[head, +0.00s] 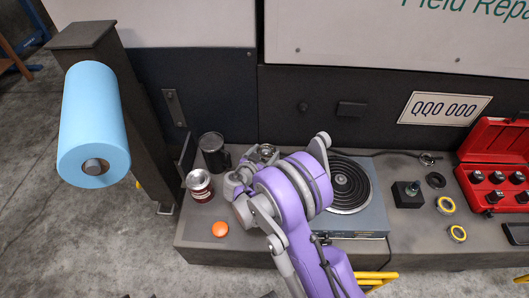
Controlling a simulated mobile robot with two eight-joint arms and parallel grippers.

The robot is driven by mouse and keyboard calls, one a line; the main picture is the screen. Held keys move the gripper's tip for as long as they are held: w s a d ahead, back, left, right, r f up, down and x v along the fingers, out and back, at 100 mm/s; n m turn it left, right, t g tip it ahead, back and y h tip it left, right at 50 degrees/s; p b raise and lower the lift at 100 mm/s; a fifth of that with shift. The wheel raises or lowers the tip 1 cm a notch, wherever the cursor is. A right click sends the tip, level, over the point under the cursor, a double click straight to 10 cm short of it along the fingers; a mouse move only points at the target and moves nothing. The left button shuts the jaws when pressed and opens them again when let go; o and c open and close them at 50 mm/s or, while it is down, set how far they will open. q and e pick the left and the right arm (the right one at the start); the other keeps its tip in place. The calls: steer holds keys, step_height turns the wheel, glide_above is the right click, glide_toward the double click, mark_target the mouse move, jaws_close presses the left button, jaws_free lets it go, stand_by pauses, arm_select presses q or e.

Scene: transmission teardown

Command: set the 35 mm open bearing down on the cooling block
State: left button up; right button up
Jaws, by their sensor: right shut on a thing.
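My right gripper (259,158) is at the end of the purple arm, over the back of the bench, left of the hot plate. It is shut on a small round metal part (266,150), which fits the 35 mm open bearing. The part is small and partly covered by the gripper, so I cannot tell whether it hangs free or touches something below. I cannot make out the cooling block for certain; my arm and gripper cover much of that area. My left gripper is not in view.
The grey bench (205,248) also holds a hot plate (350,185), a dark can (214,152), a red-labelled can (200,185), an orange disc (220,229), a black block (408,194), yellow rings (446,205) and a red socket case (495,150). A blue roll (92,120) stands left.

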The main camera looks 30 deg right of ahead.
steer(key=o, duration=1.4)
steer(key=shift+r, duration=0.15)
steer(key=v, duration=1.2)
steer(key=shift+p, duration=0.35)
